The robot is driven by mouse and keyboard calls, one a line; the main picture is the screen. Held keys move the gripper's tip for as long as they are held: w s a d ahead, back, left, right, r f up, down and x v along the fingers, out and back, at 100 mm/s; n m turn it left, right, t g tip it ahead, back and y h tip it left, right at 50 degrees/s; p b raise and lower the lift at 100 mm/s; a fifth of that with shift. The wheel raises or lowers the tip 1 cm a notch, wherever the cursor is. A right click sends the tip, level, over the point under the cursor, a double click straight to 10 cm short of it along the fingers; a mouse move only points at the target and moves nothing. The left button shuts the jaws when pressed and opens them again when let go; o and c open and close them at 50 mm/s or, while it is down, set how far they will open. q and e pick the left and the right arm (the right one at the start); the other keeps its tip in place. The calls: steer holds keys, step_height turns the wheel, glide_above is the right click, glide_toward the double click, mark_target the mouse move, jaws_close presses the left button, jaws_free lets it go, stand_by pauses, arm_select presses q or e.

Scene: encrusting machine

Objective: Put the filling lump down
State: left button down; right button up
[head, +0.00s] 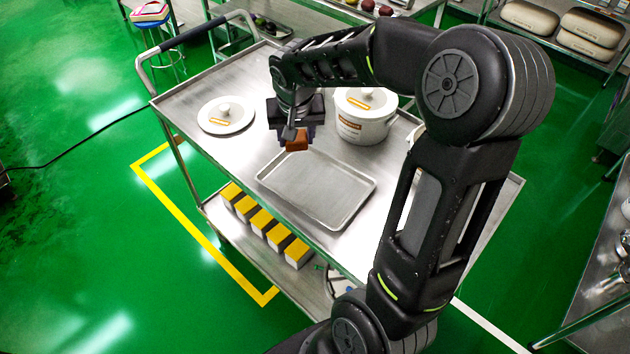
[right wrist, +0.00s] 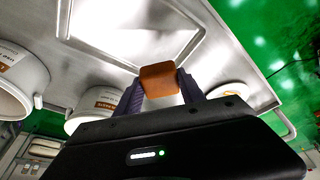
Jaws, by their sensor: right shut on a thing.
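The filling lump (head: 297,141) is a small orange-brown block. My right gripper (head: 296,136) is shut on it and holds it over the cart, near the upper edge of the empty metal tray (head: 316,188). In the right wrist view the lump (right wrist: 159,80) sits between the two fingers of the gripper (right wrist: 160,92), and the tray (right wrist: 138,32) shows behind it. The lump appears held above the surface; the exact height is hard to tell. My left gripper is not in view.
On the steel cart (head: 190,92), a white lid (head: 226,117) lies left of the gripper and a white pot (head: 365,117) stands to its right. Yellow-topped boxes (head: 264,222) stand on the lower shelf. The cart has a raised handle (head: 205,32) at the back left.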

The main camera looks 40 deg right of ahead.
glide_above(298, 172)
steer(key=shift+s+a+f+p, duration=0.1)
steer(key=shift+s+f, duration=0.05)
steer(key=shift+f, duration=0.9)
steer(key=shift+s+a+f+p, duration=0.1)
steer(key=shift+a+f+p, duration=0.05)
steer(key=shift+f, duration=0.9)
steer(key=shift+s+a+f+p, duration=0.1)
steer(key=shift+s+f, duration=0.05)
steer(key=shift+f, duration=0.9)
steer(key=shift+f, duration=1.85)
steer(key=shift+f, duration=0.2)
steer(key=o, duration=1.4)
steer(key=shift+r, duration=0.1)
